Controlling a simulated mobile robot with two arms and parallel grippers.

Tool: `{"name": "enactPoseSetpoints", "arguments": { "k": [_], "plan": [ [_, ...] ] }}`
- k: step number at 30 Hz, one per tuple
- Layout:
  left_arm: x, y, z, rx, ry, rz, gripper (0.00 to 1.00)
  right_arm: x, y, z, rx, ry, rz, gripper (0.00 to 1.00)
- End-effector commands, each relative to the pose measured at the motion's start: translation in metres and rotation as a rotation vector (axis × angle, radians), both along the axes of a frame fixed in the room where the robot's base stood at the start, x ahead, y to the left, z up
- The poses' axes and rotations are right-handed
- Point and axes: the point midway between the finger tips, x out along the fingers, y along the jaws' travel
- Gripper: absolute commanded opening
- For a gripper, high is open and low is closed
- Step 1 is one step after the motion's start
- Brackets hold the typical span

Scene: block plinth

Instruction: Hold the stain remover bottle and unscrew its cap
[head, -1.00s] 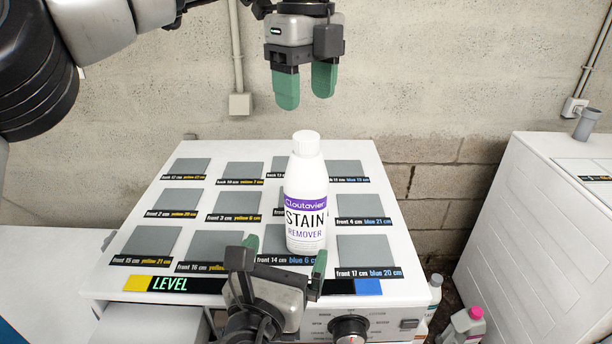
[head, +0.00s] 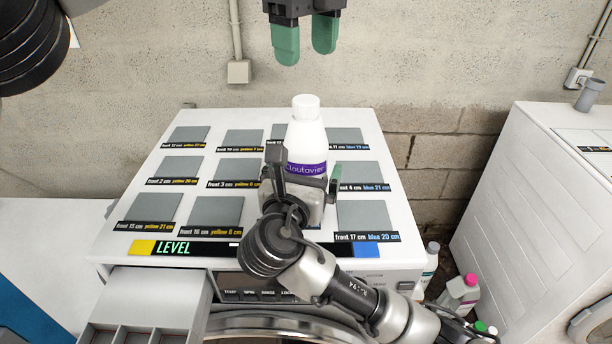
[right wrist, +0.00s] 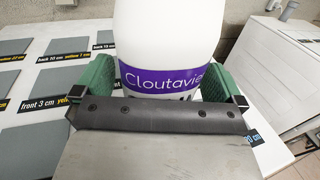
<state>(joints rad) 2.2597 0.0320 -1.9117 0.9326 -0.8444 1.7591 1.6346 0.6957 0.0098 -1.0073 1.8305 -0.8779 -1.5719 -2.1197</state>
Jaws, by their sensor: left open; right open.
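The stain remover bottle (head: 306,135) is white with a purple label band and stands upright on the white machine top. Its white cap (head: 306,101) is on it. My right gripper (head: 305,172) is open in front of the bottle's lower part and hides the lower label. In the right wrist view the bottle (right wrist: 165,35) stands between the green fingers (right wrist: 165,85), one on each side; I cannot tell whether they touch it. My left gripper (head: 305,40) is open and empty, fingers pointing down, above the cap and clear of it.
The machine top (head: 140,205) carries several grey labelled squares and a LEVEL strip (head: 190,248) along the front. An open drawer (head: 150,295) juts out at the front left. Several bottles (head: 460,290) stand on the floor at right, beside another white machine (head: 530,200).

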Motion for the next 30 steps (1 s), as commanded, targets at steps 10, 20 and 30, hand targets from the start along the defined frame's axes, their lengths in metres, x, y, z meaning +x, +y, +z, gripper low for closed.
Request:
{"name": "enactPoseSetpoints", "arguments": {
  "k": [10, 20, 30],
  "plan": [
    [-0.0001, 0.0001, 0.0001, 0.000, 0.000, 0.000, 0.61, 0.0026, -0.0008, -0.0002, 0.000, 0.000, 0.001, 0.95],
    [0.0000, 0.0000, 0.0001, 0.000, 0.000, 0.000, 0.61, 0.0023, -0.0007, -0.0003, 0.000, 0.001, 0.001, 0.45],
    [-0.0001, -0.0001, 0.0002, 0.000, 0.000, -0.013, 0.61, 0.0023, -0.0007, 0.0003, 0.001, -0.001, 0.001, 0.08]
  ]
}}
